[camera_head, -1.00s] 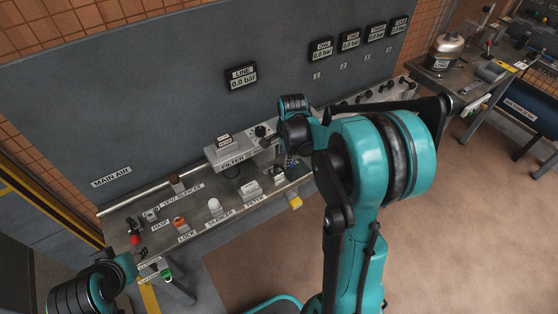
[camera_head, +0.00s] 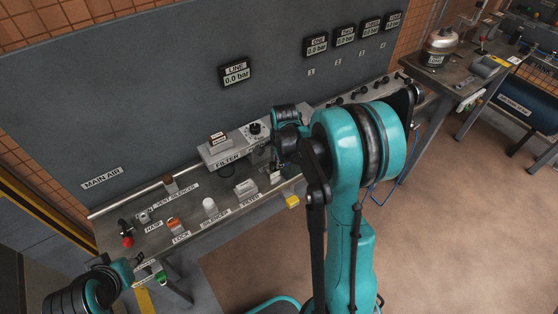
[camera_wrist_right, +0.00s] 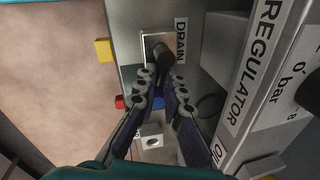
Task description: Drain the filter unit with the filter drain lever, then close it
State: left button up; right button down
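The drain lever (camera_wrist_right: 162,54) shows in the right wrist view as a short black handle on a pale plate beside a DRAIN label. My right gripper (camera_wrist_right: 161,77) is open, its two dark fingers pointing at the lever. The lever's end lies just beyond and between the fingertips; I cannot tell whether they touch it. In the head view my right wrist hides the lever. My left arm is at the lower left of the head view; its finger state cannot be made out.
The REGULATOR block (camera_wrist_right: 267,75) stands close to the right of my right fingers. A yellow block (camera_wrist_right: 103,50) and a red one (camera_wrist_right: 120,102) lie to their left. The line gauge (camera_head: 235,74) reads 0.0 bar. Several labelled small parts stand along the bench (camera_head: 215,219).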

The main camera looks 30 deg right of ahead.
jog(key=shift+d, duration=0.1)
jog(key=shift+w+d+n, duration=0.1)
jog(key=shift+w+n, duration=0.1)
jog(key=shift+n, duration=0.5)
jog(key=shift+w+d+n, duration=0.1)
jog(key=shift+w+n, duration=0.05)
jog(key=shift+n, duration=0.55)
jog(key=c, duration=1.6)
grip_release()
jog(key=shift+d+y, duration=0.1)
jog(key=shift+y, duration=0.2)
jog(key=shift+s+r, duration=0.1)
jog(key=shift+r, duration=0.4)
jog(key=r, duration=0.3)
jog(key=s+r, duration=0.1)
jog(key=r, duration=0.3)
jog(key=s+r, duration=0.1)
jog(key=r, duration=0.2)
jog(key=shift+s+r, duration=0.15)
jog(key=shift+r, duration=0.25)
